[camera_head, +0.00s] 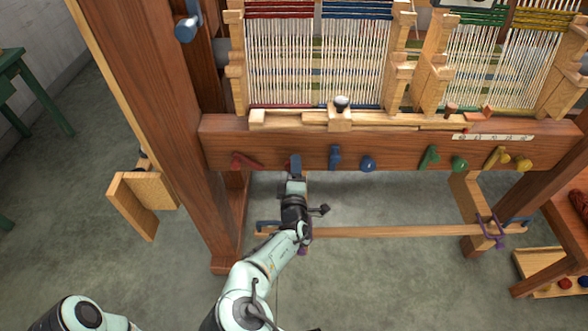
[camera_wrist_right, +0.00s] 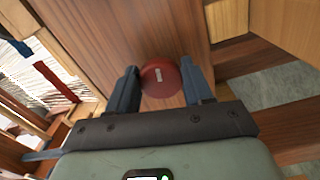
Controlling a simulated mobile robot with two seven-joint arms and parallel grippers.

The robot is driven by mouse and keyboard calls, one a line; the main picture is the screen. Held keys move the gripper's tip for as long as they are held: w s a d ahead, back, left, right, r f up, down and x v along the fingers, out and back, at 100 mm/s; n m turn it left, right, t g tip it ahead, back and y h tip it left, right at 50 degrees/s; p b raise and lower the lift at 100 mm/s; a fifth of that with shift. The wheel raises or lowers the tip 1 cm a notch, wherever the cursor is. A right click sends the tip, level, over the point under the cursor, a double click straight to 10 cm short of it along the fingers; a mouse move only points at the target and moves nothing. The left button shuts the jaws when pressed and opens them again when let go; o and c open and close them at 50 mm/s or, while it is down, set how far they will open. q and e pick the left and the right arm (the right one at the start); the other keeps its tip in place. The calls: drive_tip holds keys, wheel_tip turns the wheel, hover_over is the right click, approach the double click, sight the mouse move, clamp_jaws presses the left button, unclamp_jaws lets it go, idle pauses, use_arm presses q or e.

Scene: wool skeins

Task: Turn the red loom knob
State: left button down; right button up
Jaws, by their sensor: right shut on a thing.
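The round red knob (camera_wrist_right: 160,74) shows in the right wrist view, with a small pale mark on its face. It sits on the brown wooden beam of the loom. My right gripper (camera_wrist_right: 161,88) is shut on it, one blue-grey finger on each side. In the head view my right gripper (camera_head: 294,167) reaches up to the front beam (camera_head: 390,143) and hides the red knob. A red lever (camera_head: 246,161) sticks out just left of it. My left gripper is out of view; only part of my left arm shows at the lower left.
Right of my gripper, the beam carries a blue lever (camera_head: 335,156), a blue knob (camera_head: 368,163), a green lever (camera_head: 429,156), a green knob (camera_head: 459,163) and yellow ones. A wooden bar (camera_head: 390,231) runs low beneath. The loom's left post (camera_head: 165,110) stands close by.

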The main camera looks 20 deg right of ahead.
drive_tip(key=shift+r, duration=0.15)
drive_tip(key=o, duration=1)
drive_tip(key=shift+w, duration=0.1)
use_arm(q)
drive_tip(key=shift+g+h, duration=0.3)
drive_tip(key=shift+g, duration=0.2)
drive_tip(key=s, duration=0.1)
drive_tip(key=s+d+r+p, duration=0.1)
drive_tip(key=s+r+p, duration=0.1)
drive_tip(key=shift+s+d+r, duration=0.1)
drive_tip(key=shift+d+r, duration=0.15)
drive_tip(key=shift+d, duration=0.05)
use_arm(e)
drive_tip(key=v, duration=1.3)
drive_tip(key=shift+s, duration=0.2)
